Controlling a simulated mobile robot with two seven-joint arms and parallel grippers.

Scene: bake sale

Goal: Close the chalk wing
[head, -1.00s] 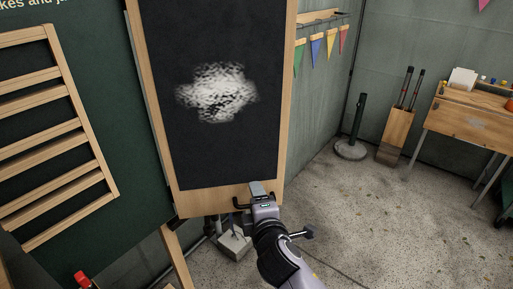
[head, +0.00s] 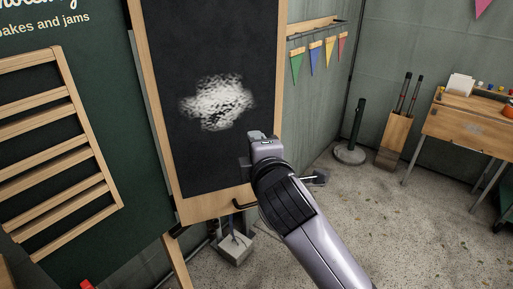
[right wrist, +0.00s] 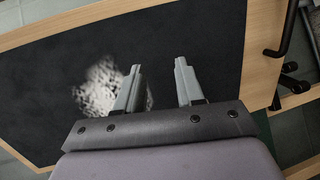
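The chalk wing (head: 200,60) is a black panel in a pale wood frame, with a white chalk smudge (head: 217,103). It stands at an angle beside the dark green board (head: 100,40). A dark handle (head: 245,204) sits at its lower frame and also shows in the right wrist view (right wrist: 285,30). My right gripper (head: 251,160) is in front of the wing's lower right part, above the handle and apart from it. In the right wrist view its fingers (right wrist: 158,68) are spread and empty before the panel. My left gripper is out of view.
A slatted wooden rack (head: 60,130) is on the green board at left. A grey weight block (head: 234,248) stands on the floor below the wing. Pennants (head: 315,58) hang on the wall behind. A wooden desk (head: 470,130) stands at right. Open floor (head: 400,220) lies between.

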